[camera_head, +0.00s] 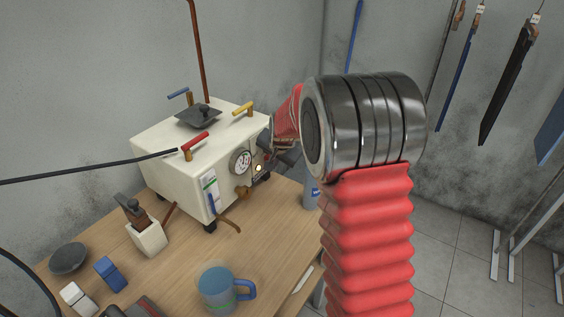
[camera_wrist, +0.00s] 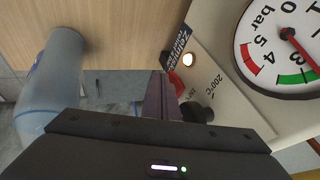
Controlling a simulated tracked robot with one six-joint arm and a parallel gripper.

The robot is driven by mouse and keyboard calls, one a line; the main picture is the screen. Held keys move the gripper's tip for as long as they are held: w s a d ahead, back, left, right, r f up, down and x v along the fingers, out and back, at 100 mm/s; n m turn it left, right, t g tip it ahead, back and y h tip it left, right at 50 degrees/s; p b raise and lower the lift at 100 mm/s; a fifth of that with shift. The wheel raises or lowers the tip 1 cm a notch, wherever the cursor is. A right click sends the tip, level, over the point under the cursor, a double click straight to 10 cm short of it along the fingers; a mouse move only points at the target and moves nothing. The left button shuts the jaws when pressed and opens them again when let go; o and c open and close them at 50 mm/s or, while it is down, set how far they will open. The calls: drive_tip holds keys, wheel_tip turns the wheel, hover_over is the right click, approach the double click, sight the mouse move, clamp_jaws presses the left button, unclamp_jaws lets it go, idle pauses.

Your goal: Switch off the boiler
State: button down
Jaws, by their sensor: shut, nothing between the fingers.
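The boiler (camera_head: 172,142) is a cream box on the wooden table, with coloured handles on top and a round gauge (camera_head: 240,161) on its front. In the wrist view its panel (camera_wrist: 225,95) fills the right side, with the gauge (camera_wrist: 290,45), a lit lamp (camera_wrist: 188,59) and a black knob (camera_wrist: 203,111) by a temperature scale. A small red part (camera_wrist: 176,83), perhaps a switch, shows at the fingertips and is partly hidden by them. My gripper (camera_head: 270,162) is shut and empty close to the panel's right end; its fingers (camera_wrist: 160,92) show from above. Contact cannot be told.
A blue-grey bottle (camera_wrist: 48,85) stands beside my gripper. A blue mug (camera_head: 216,287), a wood plane (camera_head: 146,235) and small blocks lie on the table (camera_head: 185,262). A black hose (camera_head: 90,168) reaches the boiler's left. Tools hang on the right wall.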

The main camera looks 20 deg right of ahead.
drive_tip(key=shift+w+a, duration=0.1)
drive_tip(key=shift+w, duration=0.1)
drive_tip(key=shift+f, duration=0.1)
drive_tip(key=shift+w+a+f, duration=0.1)
drive_tip(key=shift+f, duration=0.05)
drive_tip(key=shift+r, duration=0.2)
